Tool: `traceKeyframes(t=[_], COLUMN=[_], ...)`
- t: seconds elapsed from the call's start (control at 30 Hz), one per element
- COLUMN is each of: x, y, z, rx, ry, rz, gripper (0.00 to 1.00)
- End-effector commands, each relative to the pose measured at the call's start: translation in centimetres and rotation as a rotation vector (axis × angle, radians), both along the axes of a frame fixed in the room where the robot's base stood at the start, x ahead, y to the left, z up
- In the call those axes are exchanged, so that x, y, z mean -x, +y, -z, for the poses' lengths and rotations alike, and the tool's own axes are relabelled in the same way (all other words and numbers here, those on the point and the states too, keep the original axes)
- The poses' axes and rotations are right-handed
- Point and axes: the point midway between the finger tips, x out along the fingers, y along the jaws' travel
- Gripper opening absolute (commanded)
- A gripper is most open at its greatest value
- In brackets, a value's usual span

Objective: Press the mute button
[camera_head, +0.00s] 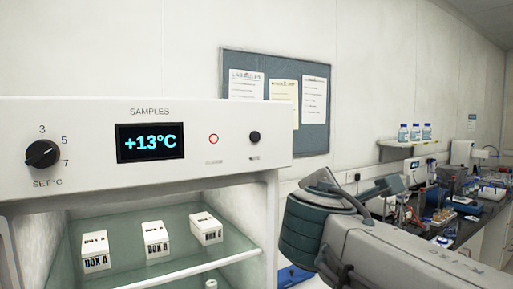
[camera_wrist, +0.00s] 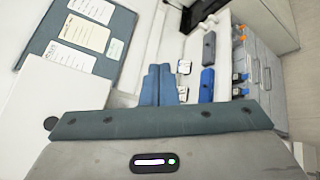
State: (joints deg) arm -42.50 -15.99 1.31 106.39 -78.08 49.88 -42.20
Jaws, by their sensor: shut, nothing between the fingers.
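The sample fridge's white front panel (camera_head: 90,115) carries a round black button (camera_head: 254,137) at its right end; the small label under it is too blurred to read. Left of it is a red-ringed light (camera_head: 213,139). My gripper (camera_head: 392,185) is right of the panel and apart from it, in front of the room's back wall. In the wrist view, my gripper's two blue-grey fingers (camera_wrist: 158,84) are together with nothing between them.
A display (camera_head: 151,142) reads +13°C, left of it a set dial (camera_head: 42,154). Sample boxes (camera_head: 156,239) stand on the shelf below. A notice board (camera_head: 290,85) hangs behind. A cluttered bench (camera_head: 465,225) stands at the right. The space just before the button looks clear.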

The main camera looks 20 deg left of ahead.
Motion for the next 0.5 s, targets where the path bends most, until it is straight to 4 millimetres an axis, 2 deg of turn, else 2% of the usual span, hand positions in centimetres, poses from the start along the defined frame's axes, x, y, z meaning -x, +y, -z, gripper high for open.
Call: traceKeyframes(t=[0.03, 0.1, 0.2, 0.33, 0.5], x=[0.3, 0.8, 1.7, 2.4, 2.6], y=[2.2, 4.4, 6.6, 8.1, 8.4], z=[-2.2, -4.7, -7.4, -9.2, -9.7], rx=[0.071, 0.158, 0.249, 0.309, 0.325], ry=[-0.061, -0.139, -0.223, -0.284, -0.3], rz=[-0.053, -0.101, -0.144, -0.168, -0.173], gripper=[0.0, 0.0, 0.0, 0.0, 0.0])
